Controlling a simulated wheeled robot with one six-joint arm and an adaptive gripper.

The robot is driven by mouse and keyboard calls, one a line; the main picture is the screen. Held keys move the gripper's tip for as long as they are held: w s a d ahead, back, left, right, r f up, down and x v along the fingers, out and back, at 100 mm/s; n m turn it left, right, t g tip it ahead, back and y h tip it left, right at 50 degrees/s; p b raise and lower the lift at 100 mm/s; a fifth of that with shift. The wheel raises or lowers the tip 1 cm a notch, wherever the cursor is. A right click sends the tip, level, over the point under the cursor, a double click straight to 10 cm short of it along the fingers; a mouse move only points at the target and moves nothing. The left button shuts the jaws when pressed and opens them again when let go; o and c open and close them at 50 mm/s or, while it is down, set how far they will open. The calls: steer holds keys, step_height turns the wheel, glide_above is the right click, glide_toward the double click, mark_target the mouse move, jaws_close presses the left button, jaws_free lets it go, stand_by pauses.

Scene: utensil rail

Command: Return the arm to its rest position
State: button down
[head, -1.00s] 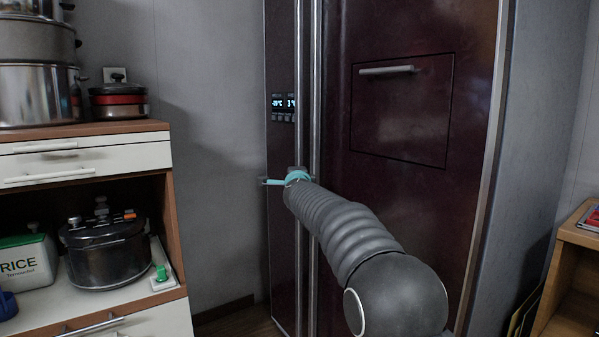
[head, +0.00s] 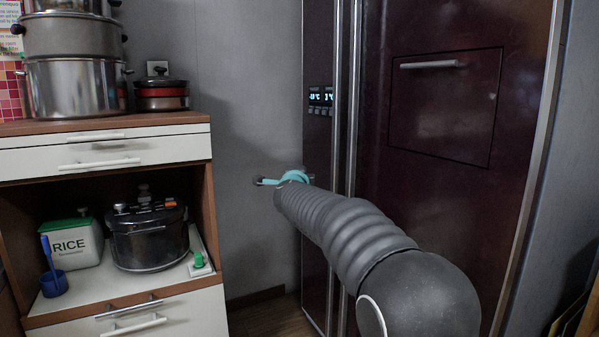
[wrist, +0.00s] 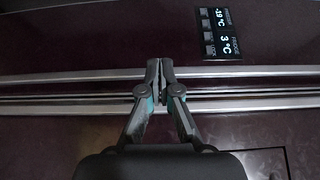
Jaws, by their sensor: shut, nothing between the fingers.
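My gripper (wrist: 160,68) is shut and empty in the wrist view, its fingertips together. Behind it is the dark red refrigerator (wrist: 60,45) with metal strips running across that view. In the head view my arm stretches from the lower right toward the middle, and the teal-banded gripper (head: 262,182) shows at its far end, in front of the wall and the refrigerator's left edge. The refrigerator (head: 430,190) stands on the right in that view. I cannot tell the gap between gripper and refrigerator.
A wooden cabinet (head: 206,220) stands at the left, with stacked pots (head: 75,85) on top. A rice box (head: 75,243), a pressure cooker (head: 148,237) and a blue cup (head: 54,283) sit on its shelf. Bare wall and floor lie between cabinet and refrigerator.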

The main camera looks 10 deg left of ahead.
steer(key=s+a+f+n+g+y, duration=0.2)
steer(key=a+f+n+g+y, duration=0.1)
steer(key=a+f+n, duration=0.4)
steer(key=s+d+f+n+g+y, duration=0.25)
steer(key=s+f+n+g, duration=0.25)
steer(key=s+f, duration=0.35)
steer(key=s+d+f+n+g+h, duration=0.1)
steer(key=s+d+f+h, duration=0.1)
steer(key=s+d, duration=1)
steer(key=s+d+f+n+g+h, duration=0.1)
steer(key=s+d+f+n+h, duration=0.1)
steer(key=s+d, duration=1)
steer(key=s+d+f+n+g+h, duration=0.1)
steer(key=s+d+h, duration=0.3)
steer(key=s+d, duration=0.9)
steer(key=s+f+g, duration=0.1)
steer(key=s, duration=0.3)
steer(key=shift+s, duration=0.4)
